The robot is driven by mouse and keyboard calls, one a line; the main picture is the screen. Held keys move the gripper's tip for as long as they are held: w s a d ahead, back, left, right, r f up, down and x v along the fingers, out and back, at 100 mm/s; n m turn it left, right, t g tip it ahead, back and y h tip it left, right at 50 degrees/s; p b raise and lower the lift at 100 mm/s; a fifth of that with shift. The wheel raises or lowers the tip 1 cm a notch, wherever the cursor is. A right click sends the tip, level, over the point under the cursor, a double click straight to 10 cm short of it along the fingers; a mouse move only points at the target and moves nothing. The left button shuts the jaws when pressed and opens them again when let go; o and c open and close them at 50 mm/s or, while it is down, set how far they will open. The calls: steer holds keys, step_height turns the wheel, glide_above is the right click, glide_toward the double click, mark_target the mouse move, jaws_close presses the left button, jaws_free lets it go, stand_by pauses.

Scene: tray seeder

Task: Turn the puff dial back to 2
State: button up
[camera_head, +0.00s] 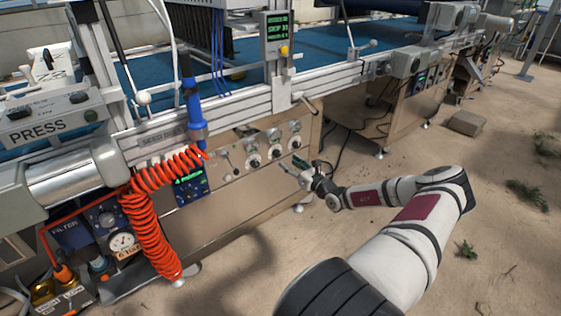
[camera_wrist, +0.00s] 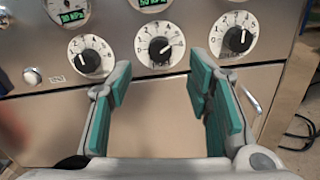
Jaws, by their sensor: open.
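Three white round dials with black knobs sit in a row on the brown panel. In the wrist view they are the left dial (camera_wrist: 91,57), the middle dial (camera_wrist: 159,46) and the right dial (camera_wrist: 233,40). The small label under the middle knob is too blurred to read surely, so I cannot tell for certain which is the puff dial. The middle knob is turned slantwise; its exact number is unclear. My gripper (camera_wrist: 160,82) is open and empty, with green-padded fingers on either side below the middle dial. In the head view my gripper (camera_head: 297,167) is in front of the panel near the dials.
Small gauges with green readouts (camera_wrist: 70,15) sit above the dials. A coiled orange hose (camera_head: 150,225) and a blue display box (camera_head: 191,187) are left of the dials. A bent metal lever (camera_wrist: 250,98) is by the right finger. The floor right of the panel is mostly open.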

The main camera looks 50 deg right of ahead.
mark_target(279, 155)
steer(key=b+x, duration=0.2)
steer(key=x, duration=0.4)
jaws_close()
